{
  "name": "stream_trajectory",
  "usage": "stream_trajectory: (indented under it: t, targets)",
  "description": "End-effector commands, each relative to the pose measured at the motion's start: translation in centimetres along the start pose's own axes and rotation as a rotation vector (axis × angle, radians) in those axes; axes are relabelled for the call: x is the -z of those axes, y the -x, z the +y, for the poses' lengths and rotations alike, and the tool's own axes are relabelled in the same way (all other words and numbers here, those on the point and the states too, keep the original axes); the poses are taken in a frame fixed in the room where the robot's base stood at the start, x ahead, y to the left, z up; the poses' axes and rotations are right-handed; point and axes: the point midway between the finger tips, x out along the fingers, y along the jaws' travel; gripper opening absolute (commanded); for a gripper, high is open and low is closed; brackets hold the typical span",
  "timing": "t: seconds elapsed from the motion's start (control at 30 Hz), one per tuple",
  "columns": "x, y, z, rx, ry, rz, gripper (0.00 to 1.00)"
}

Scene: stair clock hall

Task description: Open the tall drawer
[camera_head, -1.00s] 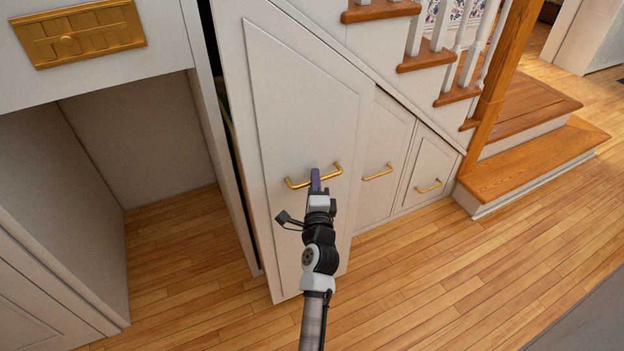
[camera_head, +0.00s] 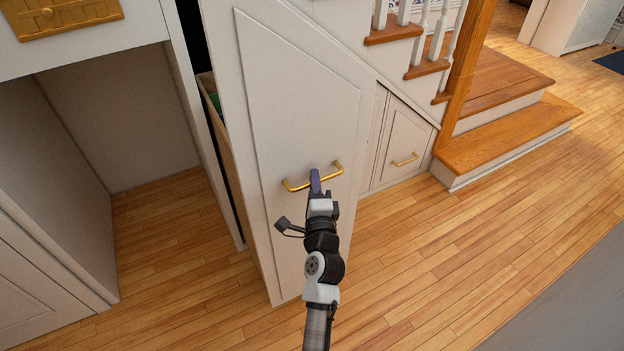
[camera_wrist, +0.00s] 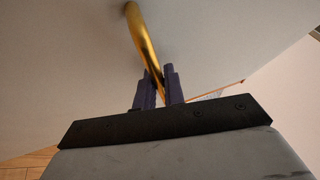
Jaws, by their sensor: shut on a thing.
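The tall drawer (camera_head: 300,115) has a white slanted-top front and stands partly pulled out from under the stairs. Its wooden side (camera_head: 232,165) shows through the gap at the left, with something green inside near the top. Its brass bar handle (camera_head: 330,172) runs across the front at mid-height. My gripper (camera_head: 315,180) is shut on the middle of this handle. In the wrist view the two dark fingers (camera_wrist: 159,85) close around the golden handle (camera_wrist: 142,35). Most of the drawer's inside is hidden behind its front.
A smaller white drawer (camera_head: 400,140) with a brass handle sits at the right under the stairs. Wooden steps (camera_head: 510,135) stand beyond it. An open white recess (camera_head: 110,130) lies at the left. The wooden floor (camera_head: 440,260) at the right and front is clear.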

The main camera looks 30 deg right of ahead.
Motion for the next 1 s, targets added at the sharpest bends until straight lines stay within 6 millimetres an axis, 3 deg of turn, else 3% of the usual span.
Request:
stream_trajectory:
  t: [0.57,0.6,0.77,1.0]
  targets:
    - [0.28,0.42,-0.19,0.002,0.002,0.003,0.0]
    - [0.28,0.42,-0.19,0.002,0.002,0.003,0.12]
    - [0.24,0.41,-0.16,0.002,0.001,0.002,0.32]
    - [0.2,0.4,-0.13,0.001,0.001,0.001,0.32]
